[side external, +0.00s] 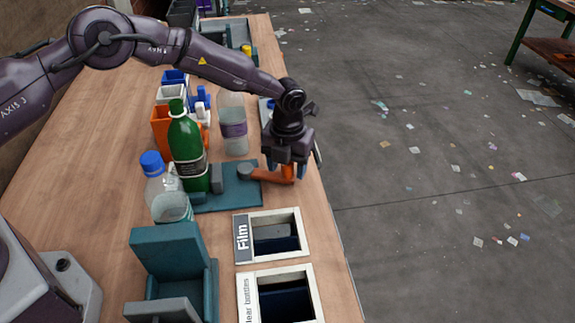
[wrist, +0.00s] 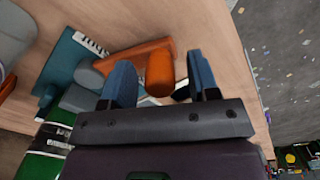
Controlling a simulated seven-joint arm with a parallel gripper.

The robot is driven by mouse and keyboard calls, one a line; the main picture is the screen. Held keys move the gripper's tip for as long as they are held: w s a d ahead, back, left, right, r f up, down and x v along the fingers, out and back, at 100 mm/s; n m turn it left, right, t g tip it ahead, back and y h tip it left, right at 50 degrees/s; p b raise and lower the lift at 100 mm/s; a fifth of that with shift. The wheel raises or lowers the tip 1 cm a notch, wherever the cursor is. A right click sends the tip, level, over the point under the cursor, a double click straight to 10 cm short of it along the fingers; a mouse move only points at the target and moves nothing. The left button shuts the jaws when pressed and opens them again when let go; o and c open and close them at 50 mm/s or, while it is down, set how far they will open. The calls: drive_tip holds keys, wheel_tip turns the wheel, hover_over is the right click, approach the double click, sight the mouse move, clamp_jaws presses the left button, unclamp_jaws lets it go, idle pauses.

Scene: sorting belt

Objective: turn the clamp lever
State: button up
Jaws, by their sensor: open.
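The orange clamp lever (side external: 268,175) is mounted on a teal clamp base (side external: 228,192) on the bench. A grey pivot (side external: 240,174) sits at the lever's left end. In the wrist view the lever's arm (wrist: 136,58) runs to an upright orange knob (wrist: 160,72). My gripper (side external: 287,172) is open at the lever's right end. In the wrist view my gripper (wrist: 155,82) has one blue fingertip on each side of the knob, with a gap on the right. Contact on the left side is hard to tell.
A green bottle (side external: 187,147), a clear bottle (side external: 233,125) and a blue-capped bottle (side external: 158,180) stand left of my gripper. The Film slot (side external: 300,246) is in front. The bench edge is close on the right, with littered floor beyond.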

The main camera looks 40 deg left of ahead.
drive_tip(key=shift+f, duration=0.3)
clamp_jaws()
